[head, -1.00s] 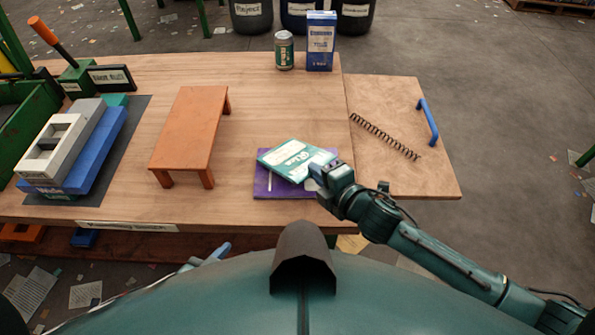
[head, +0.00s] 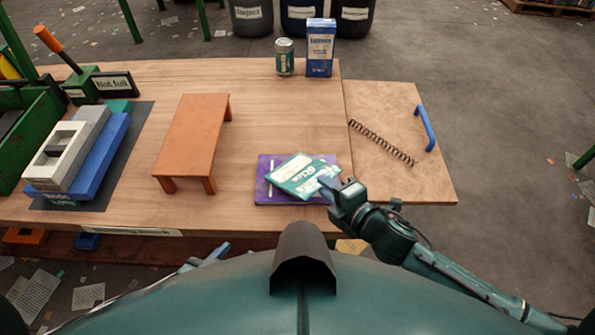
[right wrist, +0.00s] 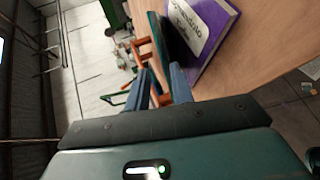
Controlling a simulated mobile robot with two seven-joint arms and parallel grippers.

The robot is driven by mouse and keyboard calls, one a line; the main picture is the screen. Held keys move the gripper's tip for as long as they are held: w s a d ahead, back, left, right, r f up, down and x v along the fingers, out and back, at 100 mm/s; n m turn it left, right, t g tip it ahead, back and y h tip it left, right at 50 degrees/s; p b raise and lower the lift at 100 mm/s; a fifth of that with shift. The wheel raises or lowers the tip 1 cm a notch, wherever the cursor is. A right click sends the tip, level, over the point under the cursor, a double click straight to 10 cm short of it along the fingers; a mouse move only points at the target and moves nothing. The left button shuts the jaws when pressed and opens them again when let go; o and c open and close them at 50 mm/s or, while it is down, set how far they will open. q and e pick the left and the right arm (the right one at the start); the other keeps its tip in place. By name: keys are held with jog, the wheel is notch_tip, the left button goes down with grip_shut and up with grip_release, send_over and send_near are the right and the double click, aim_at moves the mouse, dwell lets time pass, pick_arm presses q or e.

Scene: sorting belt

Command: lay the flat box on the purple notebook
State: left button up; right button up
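The purple notebook (head: 262,190) lies flat on the table near its front edge. The teal flat box (head: 288,178), with a pale label, is over the notebook's upper and middle part and covers much of it. In the right wrist view the box (right wrist: 177,42) shows nearly edge-on between my fingertips, at an angle to the notebook (right wrist: 213,27); I cannot tell whether they touch. My right gripper (head: 328,186) is shut on the box's near right edge. Of my left gripper (head: 219,251) only a light blue tip shows, low beside my body; its opening is hidden.
An orange bench (head: 190,135) stands left of the notebook. A can (head: 284,57) and a blue carton (head: 320,48) stand at the back. A side board with a spring (head: 381,142) and blue handle (head: 426,128) is at right.

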jog(key=shift+p+v, duration=0.7)
jog(key=shift+v, duration=1.25)
notch_tip(320, 180, up, 7)
jog(key=s+d+p, duration=0.1)
jog(key=s+p, duration=0.1)
jog(key=p, duration=0.2)
jog(key=shift+d, duration=0.25)
jog(key=shift+s, duration=0.1)
